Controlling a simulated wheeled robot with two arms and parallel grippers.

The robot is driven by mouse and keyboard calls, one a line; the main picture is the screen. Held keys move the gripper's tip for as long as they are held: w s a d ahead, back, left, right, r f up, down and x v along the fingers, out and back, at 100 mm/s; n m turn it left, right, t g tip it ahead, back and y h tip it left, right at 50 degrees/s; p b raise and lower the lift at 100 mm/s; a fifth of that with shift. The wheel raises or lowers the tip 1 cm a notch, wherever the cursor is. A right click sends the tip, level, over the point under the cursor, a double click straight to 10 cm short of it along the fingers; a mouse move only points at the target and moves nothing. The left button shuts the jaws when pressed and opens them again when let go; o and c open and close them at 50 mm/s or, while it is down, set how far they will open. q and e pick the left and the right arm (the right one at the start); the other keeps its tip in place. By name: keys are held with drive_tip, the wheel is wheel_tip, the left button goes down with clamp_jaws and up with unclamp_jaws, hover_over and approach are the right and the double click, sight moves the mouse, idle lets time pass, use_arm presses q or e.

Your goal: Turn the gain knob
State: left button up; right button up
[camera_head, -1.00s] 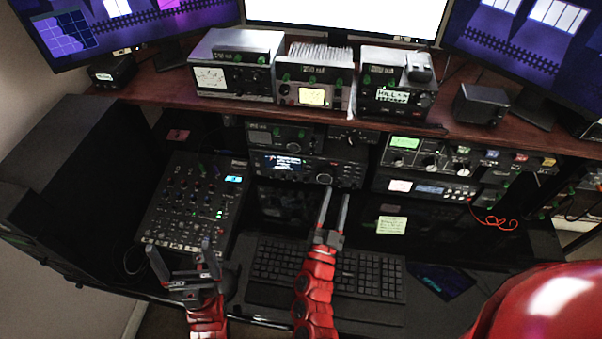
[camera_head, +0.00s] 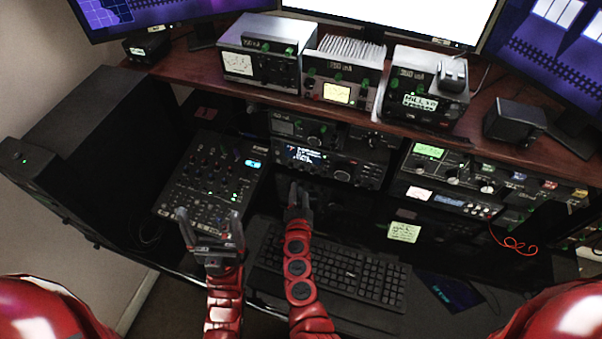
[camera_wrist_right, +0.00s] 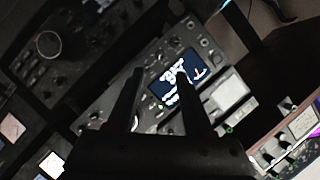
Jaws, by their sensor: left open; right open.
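A radio (camera_head: 325,163) with a lit display (camera_head: 305,154) and a large round knob (camera_head: 342,175) sits under the wooden shelf. Its lit display also shows in the right wrist view (camera_wrist_right: 180,72). Several small knobs are on its face; I cannot tell which is the gain knob. My right gripper (camera_head: 299,190) is open and empty, below and in front of the radio's left half. In the wrist view its fingers (camera_wrist_right: 160,77) lie across the display's lower left edge; I cannot tell if they touch. My left gripper (camera_head: 209,214) is open and empty by the mixer's (camera_head: 178,200) near edge.
A keyboard (camera_head: 345,278) lies in front of the radio. More radio units (camera_head: 440,178) stand to the right, one with a sticky note (camera_head: 404,232) below. Several devices (camera_head: 340,85) stand on the wooden shelf (camera_head: 190,68) above, which overhangs the radio.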

sight(301, 170)
drive_tip(key=b+x, duration=0.1)
drive_tip(key=x, duration=0.7)
drive_tip(key=shift+w+d+f, duration=0.1)
drive_tip(key=shift+w, duration=0.45)
clamp_jaws()
